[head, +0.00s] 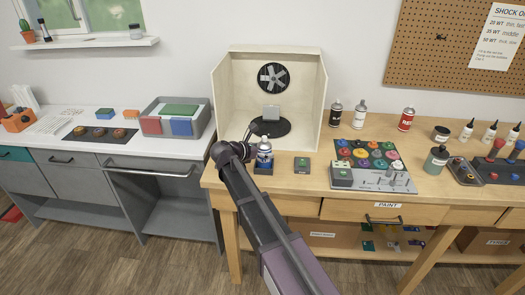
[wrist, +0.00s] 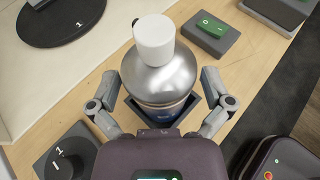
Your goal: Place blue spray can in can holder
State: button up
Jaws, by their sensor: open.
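The blue spray can (head: 264,153) stands upright near the front edge of the wooden bench, in front of the white booth. In the wrist view its white cap, silver dome and a blue band (wrist: 160,80) show from above. A dark square can holder (wrist: 193,122) surrounds the can's lower part; the can appears to stand in it, though its base is hidden. My gripper (wrist: 160,118) is open, with one finger on each side of the can and small visible gaps. In the head view my gripper (head: 243,152) is beside the can and partly hidden by my arm.
The white booth (head: 227,100) with a turntable (head: 270,127) is just behind. A small dark block with a green top (head: 302,166) is right of the can. A paint tray (head: 373,167) and more spray cans (head: 361,113) stand farther right.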

jog(key=shift+r, duration=0.2)
jog(key=p+v, duration=0.4)
jog(key=v, duration=0.8)
jog(key=shift+p, duration=0.35)
jog(key=shift+d, duration=0.1)
jog(key=s+d+f+m+g+y, duration=0.2)
jog(key=s+d+f+m+g, duration=0.15)
jog(key=d+m, duration=0.4)
jog(key=s+d+f+m+g+y, duration=0.15)
jog(key=d+f+m, duration=0.25)
jog(key=d, duration=0.7)
jog(key=s+d+f+m+g+y, duration=0.4)
jog(key=s+d+m+y, duration=0.2)
jog(key=s+d+m, duration=0.6)
jog(key=shift+s+m, duration=0.75)
jog(key=shift+m, duration=0.8)
jog(key=shift+y, duration=0.25)
